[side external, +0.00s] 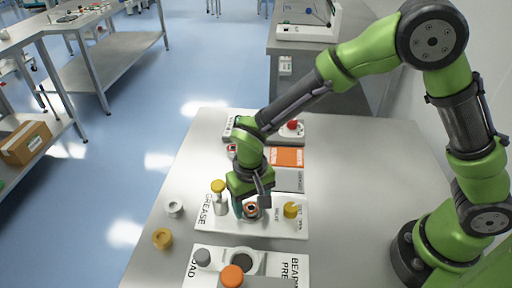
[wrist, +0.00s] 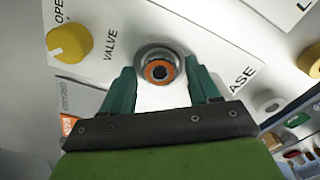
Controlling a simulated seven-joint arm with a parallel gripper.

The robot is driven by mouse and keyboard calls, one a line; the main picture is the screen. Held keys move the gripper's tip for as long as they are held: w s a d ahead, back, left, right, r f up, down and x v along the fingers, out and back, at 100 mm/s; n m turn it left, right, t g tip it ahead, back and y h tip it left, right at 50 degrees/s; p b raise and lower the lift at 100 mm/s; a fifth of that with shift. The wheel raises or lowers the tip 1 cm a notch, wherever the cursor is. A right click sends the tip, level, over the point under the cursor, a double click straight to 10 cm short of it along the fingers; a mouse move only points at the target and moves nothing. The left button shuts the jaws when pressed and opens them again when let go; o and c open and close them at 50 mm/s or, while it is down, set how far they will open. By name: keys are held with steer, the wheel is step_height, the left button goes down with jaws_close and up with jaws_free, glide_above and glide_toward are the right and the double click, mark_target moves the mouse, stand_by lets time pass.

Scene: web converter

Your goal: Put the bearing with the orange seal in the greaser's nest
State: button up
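The bearing with the orange seal (side external: 251,209) sits low on the white grease station panel (side external: 272,227), between the word GREASE and the yellow valve knob (side external: 291,210). In the wrist view the bearing (wrist: 159,71) shows its orange ring around a dark centre, inside a round silver rim that appears to be the greaser's nest (wrist: 178,55). My gripper (wrist: 161,70) is right over it, its two green fingers apart on either side of the rim. Small gaps seem to show between the fingers and the rim. In the side view my gripper partly hides the bearing.
A yellow-capped post (side external: 218,187) stands close left of my gripper. A pale ring (side external: 174,208) and a yellow ring (side external: 162,238) lie on the table at left. An orange panel (side external: 287,157) lies behind.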

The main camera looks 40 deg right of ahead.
mark_target(251, 208)
steer(key=shift+o, duration=0.3)
steer(key=shift+r, duration=0.1)
step_height(251, 208, up, 12)
steer(key=s+d+r+t, duration=0.2)
steer(key=s+d+r, duration=0.1)
steer(key=d, duration=0.3)
steer(key=s+d+r+m+t+y, duration=0.1)
steer(key=s+d+r+t, duration=0.1)
steer(key=s+d+r, duration=0.2)
steer(key=s+d+r+t+y, duration=0.1)
steer(key=s+d+r+t, duration=0.2)
steer(key=d, duration=0.5)
steer(key=shift+s+d+r+m, duration=0.25)
steer(key=shift+s+m, duration=0.15)
steer(key=shift+s, duration=0.35)
steer(key=shift+a, duration=0.1)
